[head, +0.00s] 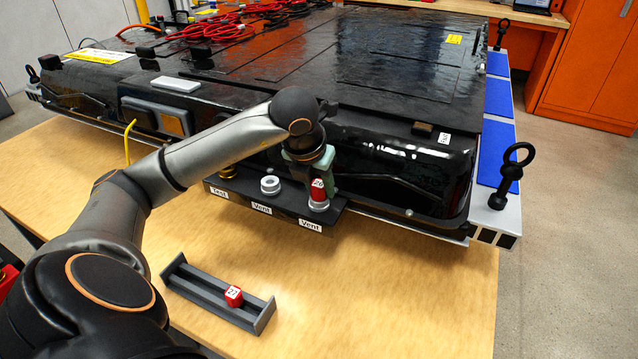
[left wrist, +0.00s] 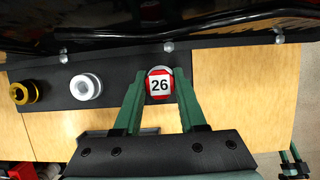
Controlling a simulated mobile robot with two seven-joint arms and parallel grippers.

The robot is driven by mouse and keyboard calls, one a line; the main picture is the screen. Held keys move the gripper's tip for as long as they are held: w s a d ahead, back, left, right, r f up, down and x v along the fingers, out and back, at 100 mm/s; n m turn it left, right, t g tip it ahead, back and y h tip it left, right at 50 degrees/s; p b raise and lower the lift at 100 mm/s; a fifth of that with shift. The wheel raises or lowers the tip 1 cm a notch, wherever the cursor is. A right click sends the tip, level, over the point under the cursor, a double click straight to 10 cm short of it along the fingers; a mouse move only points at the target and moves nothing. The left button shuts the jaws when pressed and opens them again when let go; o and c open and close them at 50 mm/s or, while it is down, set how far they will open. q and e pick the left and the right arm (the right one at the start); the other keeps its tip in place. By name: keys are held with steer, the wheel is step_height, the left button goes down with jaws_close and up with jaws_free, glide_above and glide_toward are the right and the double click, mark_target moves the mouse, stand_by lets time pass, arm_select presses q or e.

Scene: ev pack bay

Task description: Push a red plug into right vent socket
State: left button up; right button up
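A red plug marked 26 (head: 318,189) stands upright at the right vent socket (head: 319,206), whose white ring shows below it. In the left wrist view the plug (left wrist: 160,84) covers most of that ring, so how deep it sits cannot be told. My left gripper (head: 322,178) has its green fingers on either side of the plug, with no clear gap at the tips (left wrist: 160,88); it looks shut on it. My right gripper (left wrist: 291,160) shows only partly at the lower right of the left wrist view; its opening is unclear.
The left vent socket (head: 270,185) is empty, with a brass test fitting (head: 227,171) beside it. A second red plug (head: 234,296) sits in a dark grey tray (head: 192,286) on the wooden table (head: 400,300). The black battery pack (head: 400,160) rises behind the sockets.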

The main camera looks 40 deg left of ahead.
arm_select(q)
steer(key=shift+o, duration=0.3)
steer(key=o, duration=0.5)
steer(key=shift+o, duration=0.4)
steer(key=o, duration=0.3)
steer(key=shift+o, duration=0.2)
steer(key=shift+r, duration=0.3)
steer(key=shift+p+v, duration=0.7)
steer(key=shift+v, duration=0.55)
steer(key=shift+s+r, duration=0.1)
